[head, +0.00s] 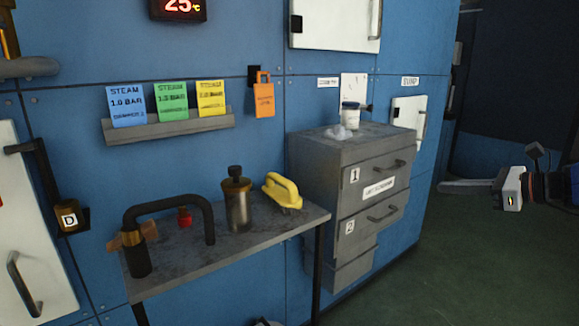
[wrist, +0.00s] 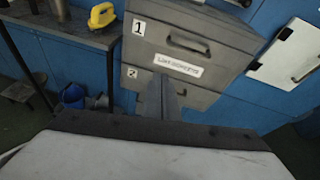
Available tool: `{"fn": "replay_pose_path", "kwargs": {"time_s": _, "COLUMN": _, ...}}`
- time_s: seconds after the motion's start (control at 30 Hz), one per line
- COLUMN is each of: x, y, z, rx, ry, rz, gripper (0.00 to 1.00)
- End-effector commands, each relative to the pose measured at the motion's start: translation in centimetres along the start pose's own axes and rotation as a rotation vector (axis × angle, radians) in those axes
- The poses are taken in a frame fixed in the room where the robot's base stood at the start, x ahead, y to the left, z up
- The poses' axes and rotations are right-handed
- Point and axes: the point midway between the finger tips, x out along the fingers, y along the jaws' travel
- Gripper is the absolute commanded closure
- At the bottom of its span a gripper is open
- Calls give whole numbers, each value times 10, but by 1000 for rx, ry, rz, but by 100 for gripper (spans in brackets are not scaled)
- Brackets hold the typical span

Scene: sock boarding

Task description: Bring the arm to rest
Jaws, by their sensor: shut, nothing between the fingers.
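My gripper (head: 466,186) reaches in from the right edge of the head view, level and pointing left. Its fingers are together with nothing between them. It hangs in the air right of the grey drawer cabinet (head: 300,165), apart from it. In the wrist view the shut fingers (wrist: 158,98) point up the picture, in line with the cabinet's lower drawer (wrist: 195,92). I cannot tell the exact gap to the cabinet.
A grey shelf table (head: 185,268) holds a black bent handle (head: 165,203), a metal canister (head: 239,207) and a yellow tool (head: 282,191). A jar (head: 350,116) stands on the cabinet. A blue bucket (wrist: 73,97) is under the table. Green floor (head: 470,270) below my gripper is clear.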

Motion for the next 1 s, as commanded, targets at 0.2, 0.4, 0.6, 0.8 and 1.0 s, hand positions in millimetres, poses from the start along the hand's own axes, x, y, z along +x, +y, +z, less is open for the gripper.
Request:
{"fn": "replay_pose_path", "kwargs": {"time_s": 0.2, "x": 37, "y": 94, "z": -28, "rx": -341, "ry": 196, "rz": 178, "gripper": 100}}
{"fn": "replay_pose_path", "kwargs": {"time_s": 0.4, "x": 45, "y": 165, "z": -62, "rx": -695, "ry": 343, "rz": 353, "gripper": 100}}
{"fn": "replay_pose_path", "kwargs": {"time_s": 0.6, "x": 36, "y": 220, "z": -99, "rx": -1077, "ry": 451, "rz": 535, "gripper": 100}}
{"fn": "replay_pose_path", "kwargs": {"time_s": 0.8, "x": 17, "y": 256, "z": -133, "rx": -1480, "ry": 524, "rz": 722, "gripper": 100}}
{"fn": "replay_pose_path", "kwargs": {"time_s": 1.0, "x": -4, "y": 273, "z": -160, "rx": -1889, "ry": 567, "rz": 901, "gripper": 100}}
